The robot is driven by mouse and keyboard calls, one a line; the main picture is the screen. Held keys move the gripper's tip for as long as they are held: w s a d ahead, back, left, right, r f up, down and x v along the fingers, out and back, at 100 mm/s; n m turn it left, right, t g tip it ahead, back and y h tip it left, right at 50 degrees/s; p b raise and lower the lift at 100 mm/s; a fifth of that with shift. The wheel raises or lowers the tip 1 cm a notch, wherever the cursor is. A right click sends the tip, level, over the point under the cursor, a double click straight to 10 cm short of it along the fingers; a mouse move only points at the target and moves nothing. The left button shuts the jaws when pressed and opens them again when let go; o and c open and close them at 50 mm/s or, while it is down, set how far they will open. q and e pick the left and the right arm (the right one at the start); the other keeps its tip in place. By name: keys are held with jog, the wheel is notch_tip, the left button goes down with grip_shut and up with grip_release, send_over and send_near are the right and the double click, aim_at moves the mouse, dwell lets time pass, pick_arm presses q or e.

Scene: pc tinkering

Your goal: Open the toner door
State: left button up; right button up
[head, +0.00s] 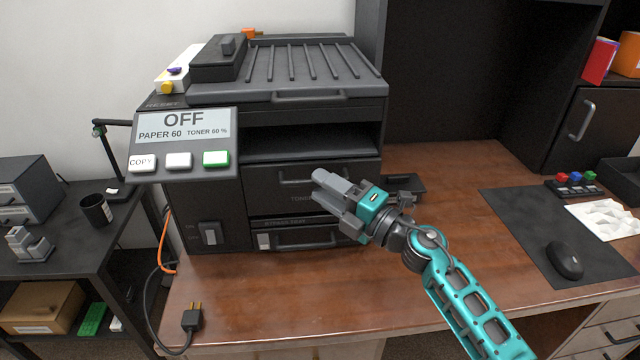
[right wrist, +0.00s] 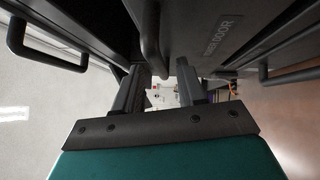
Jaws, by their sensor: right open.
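The printer's toner door (head: 272,200) is a dark panel on the front of the black printer (head: 210,215), and it looks shut. Its handle (head: 292,181) is partly hidden behind my right gripper (head: 325,188). My right gripper is open in front of the door. In the right wrist view the door (right wrist: 222,52) shows its lettering, and the door handle (right wrist: 151,40) reaches down toward the gap between the open fingers (right wrist: 160,82). I cannot tell whether the fingers touch the handle. My left gripper is not in view.
The printer's screen (head: 185,127) reads OFF, above several buttons. A lower tray (head: 300,238) lies under the door. An unplugged power plug (head: 191,318) rests at the desk's left edge.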

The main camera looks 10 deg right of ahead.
jog(key=shift+x, duration=0.8)
jog(key=shift+c, duration=0.3)
grip_shut()
